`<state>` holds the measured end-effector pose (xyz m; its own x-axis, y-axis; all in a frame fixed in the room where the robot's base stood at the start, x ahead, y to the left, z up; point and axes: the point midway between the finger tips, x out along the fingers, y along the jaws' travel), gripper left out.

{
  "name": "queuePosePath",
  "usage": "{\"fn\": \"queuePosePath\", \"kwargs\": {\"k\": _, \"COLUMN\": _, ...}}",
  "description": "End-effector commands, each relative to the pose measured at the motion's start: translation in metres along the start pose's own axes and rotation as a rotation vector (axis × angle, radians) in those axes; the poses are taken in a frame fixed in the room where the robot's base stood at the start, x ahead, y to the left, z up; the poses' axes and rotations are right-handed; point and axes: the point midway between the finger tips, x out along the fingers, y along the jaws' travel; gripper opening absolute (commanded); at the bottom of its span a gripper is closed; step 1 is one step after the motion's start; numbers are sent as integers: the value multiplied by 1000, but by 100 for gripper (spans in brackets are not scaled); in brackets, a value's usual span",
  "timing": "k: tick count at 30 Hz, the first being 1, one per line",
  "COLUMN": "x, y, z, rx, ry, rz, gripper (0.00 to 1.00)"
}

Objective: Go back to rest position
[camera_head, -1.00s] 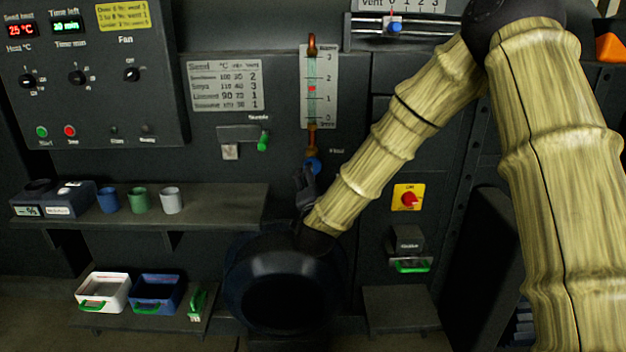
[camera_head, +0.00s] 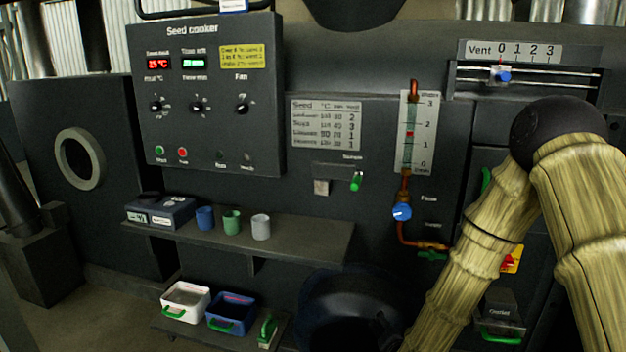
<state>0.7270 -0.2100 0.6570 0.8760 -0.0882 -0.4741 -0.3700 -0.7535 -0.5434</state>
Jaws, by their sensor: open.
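My arm, in tan ribbed sleeves, comes in at the right edge of the head view. It bends at a dark round elbow and slopes down left to the bottom edge. My gripper is out of frame below, so its fingers are hidden. The blue knob (camera_head: 401,211) on the copper pipe under the level gauge (camera_head: 417,133) stands clear, with nothing touching it. The forearm passes in front of the panel's lower right, partly covering the red and yellow switch (camera_head: 511,259).
The seed cooker panel (camera_head: 208,95) is at upper left. A shelf (camera_head: 310,235) holds a scale (camera_head: 160,212) and three cups (camera_head: 232,222). Below are a white bin (camera_head: 186,302), a blue bin (camera_head: 231,313) and a green-handled scoop (camera_head: 267,330). A dark round vessel (camera_head: 345,315) is at bottom centre. Floor shows at lower left.

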Motion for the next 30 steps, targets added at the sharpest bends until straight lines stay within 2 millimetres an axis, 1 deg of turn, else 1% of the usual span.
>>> {"fn": "queuePosePath", "kwargs": {"k": 1, "x": -4, "y": 20, "z": 24, "rx": -41, "ry": -54, "rz": 28, "gripper": 71}}
{"fn": "queuePosePath", "kwargs": {"k": 2, "x": -8, "y": 30, "z": 38, "rx": -65, "ry": -87, "rz": 42, "gripper": 71}}
{"fn": "queuePosePath", "kwargs": {"k": 3, "x": -13, "y": 45, "z": 55, "rx": -99, "ry": -131, "rz": 60, "gripper": 71}}
{"fn": "queuePosePath", "kwargs": {"k": 5, "x": -22, "y": 67, "z": 80, "rx": -146, "ry": -196, "rz": 88, "gripper": 71}}
{"fn": "queuePosePath", "kwargs": {"k": 6, "x": -30, "y": 81, "z": 97, "rx": -179, "ry": -242, "rz": 105, "gripper": 71}}
{"fn": "queuePosePath", "kwargs": {"k": 8, "x": -42, "y": 103, "z": 121, "rx": -226, "ry": -310, "rz": 130, "gripper": 71}}
{"fn": "queuePosePath", "kwargs": {"k": 9, "x": -51, "y": 118, "z": 137, "rx": -257, "ry": -356, "rz": 147, "gripper": 71}}
{"fn": "queuePosePath", "kwargs": {"k": 11, "x": -66, "y": 140, "z": 159, "rx": -304, "ry": -427, "rz": 171, "gripper": 71}}
{"fn": "queuePosePath", "kwargs": {"k": 12, "x": -77, "y": 154, "z": 173, "rx": -334, "ry": -473, "rz": 186, "gripper": 71}}
{"fn": "queuePosePath", "kwargs": {"k": 14, "x": -96, "y": 176, "z": 193, "rx": -379, "ry": -546, "rz": 209, "gripper": 71}}
{"fn": "queuePosePath", "kwargs": {"k": 15, "x": -109, "y": 190, "z": 206, "rx": -408, "ry": -596, "rz": 223, "gripper": 71}}
{"fn": "queuePosePath", "kwargs": {"k": 18, "x": -141, "y": 221, "z": 233, "rx": -476, "ry": -711, "rz": 253, "gripper": 71}}
{"fn": "queuePosePath", "kwargs": {"k": 21, "x": -171, "y": 247, "z": 253, "rx": -530, "ry": -810, "rz": 276, "gripper": 71}}
{"fn": "queuePosePath", "kwargs": {"k": 24, "x": -199, "y": 268, "z": 268, "rx": -574, "ry": -896, "rz": 293, "gripper": 71}}
{"fn": "queuePosePath", "kwargs": {"k": 26, "x": -214, "y": 279, "z": 275, "rx": -597, "ry": -943, "rz": 303, "gripper": 71}}
{"fn": "queuePosePath", "kwargs": {"k": 30, "x": -250, "y": 302, "z": 289, "rx": -648, "ry": -1050, "rz": 321, "gripper": 71}}
